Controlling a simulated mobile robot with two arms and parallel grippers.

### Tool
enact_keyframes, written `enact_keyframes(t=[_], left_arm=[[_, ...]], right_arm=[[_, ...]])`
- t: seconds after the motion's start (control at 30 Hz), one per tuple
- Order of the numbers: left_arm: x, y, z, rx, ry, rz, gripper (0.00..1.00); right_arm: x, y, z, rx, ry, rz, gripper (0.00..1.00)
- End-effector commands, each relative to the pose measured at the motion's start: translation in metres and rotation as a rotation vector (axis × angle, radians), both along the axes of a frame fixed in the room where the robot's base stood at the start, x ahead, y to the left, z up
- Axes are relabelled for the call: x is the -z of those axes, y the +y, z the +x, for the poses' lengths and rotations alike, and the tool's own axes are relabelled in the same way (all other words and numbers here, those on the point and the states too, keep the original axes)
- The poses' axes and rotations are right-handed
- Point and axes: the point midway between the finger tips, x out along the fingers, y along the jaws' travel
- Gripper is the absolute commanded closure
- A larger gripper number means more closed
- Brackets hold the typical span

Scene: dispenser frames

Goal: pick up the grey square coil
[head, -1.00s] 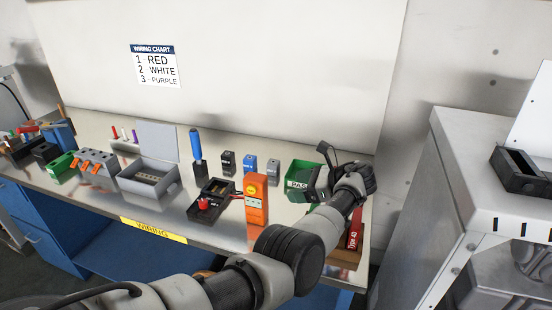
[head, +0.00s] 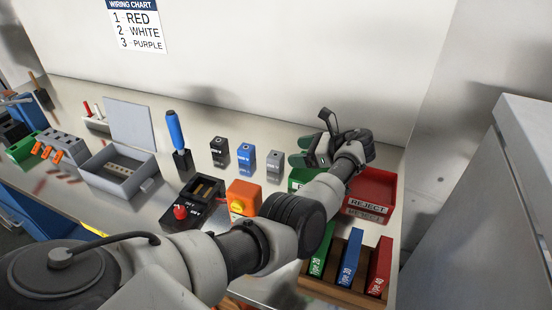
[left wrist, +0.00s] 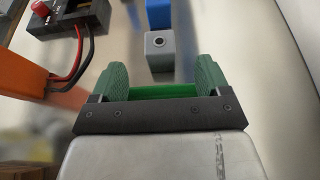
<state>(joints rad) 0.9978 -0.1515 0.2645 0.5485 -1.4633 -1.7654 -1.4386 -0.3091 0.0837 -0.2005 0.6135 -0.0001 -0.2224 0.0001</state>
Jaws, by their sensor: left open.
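The grey square coil (head: 274,162) stands upright on the bench, the rightmost of a row of small blocks. In the left wrist view the grey coil (left wrist: 160,56) lies ahead of the fingertips, roughly centred between them, with its round top hole showing. My left gripper (head: 304,150) is to the right of the coil in the head view, apart from it. Its green-padded fingers (left wrist: 162,72) are open and nothing is between the tips. My right gripper is not in view.
A blue block (head: 246,156) and a black block (head: 219,152) stand left of the coil. A green tray (head: 297,179) is partly hidden under my left arm. A red REJECT tray (head: 382,184), an orange box (head: 243,198) and a black switch fixture (head: 188,212) are nearby.

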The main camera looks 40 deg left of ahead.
Motion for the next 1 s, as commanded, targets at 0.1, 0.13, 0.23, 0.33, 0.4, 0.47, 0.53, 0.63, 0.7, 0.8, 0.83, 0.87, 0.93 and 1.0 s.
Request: enact_keyframes(t=[0.1,0.13,0.23,0.33,0.4,0.47,0.53,0.63,0.7,0.8,0.83,0.87,0.93,1.0], left_arm=[[0.004,0.011,-0.003,0.000,0.000,0.000,0.23],[0.004,0.012,-0.003,0.000,0.000,0.000,0.23],[0.008,0.018,-0.005,-0.001,0.002,0.001,0.23],[0.016,0.031,-0.010,-0.003,0.003,-0.001,0.23],[0.022,0.039,-0.012,-0.001,0.003,0.000,0.23],[0.025,0.047,-0.014,-0.001,0.002,0.001,0.23],[0.028,0.053,-0.015,-0.002,0.001,0.001,0.23],[0.031,0.057,-0.016,0.000,0.000,0.000,0.23],[0.031,0.058,-0.016,0.001,0.000,0.000,0.23],[0.031,0.057,-0.016,0.001,0.000,0.000,0.23],[0.031,0.057,-0.016,0.001,0.000,0.000,0.23],[0.031,0.057,-0.016,0.001,0.000,0.000,0.28],[0.031,0.057,-0.016,0.001,0.000,0.000,0.39],[0.031,0.057,-0.016,0.001,0.000,0.000,0.49]], right_arm=[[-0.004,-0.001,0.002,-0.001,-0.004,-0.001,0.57],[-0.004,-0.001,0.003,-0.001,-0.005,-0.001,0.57],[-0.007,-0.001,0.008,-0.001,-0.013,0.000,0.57],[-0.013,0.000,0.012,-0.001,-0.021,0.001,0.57],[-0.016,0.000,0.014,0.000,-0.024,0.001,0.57],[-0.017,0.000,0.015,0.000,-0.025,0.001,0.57],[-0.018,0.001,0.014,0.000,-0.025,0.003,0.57],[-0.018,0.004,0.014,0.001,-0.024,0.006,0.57],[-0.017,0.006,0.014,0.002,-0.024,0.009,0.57],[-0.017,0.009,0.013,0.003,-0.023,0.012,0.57],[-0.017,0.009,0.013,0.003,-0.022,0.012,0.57],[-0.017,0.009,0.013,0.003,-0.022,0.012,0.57],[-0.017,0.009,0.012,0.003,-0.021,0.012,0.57],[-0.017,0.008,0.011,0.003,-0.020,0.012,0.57]])
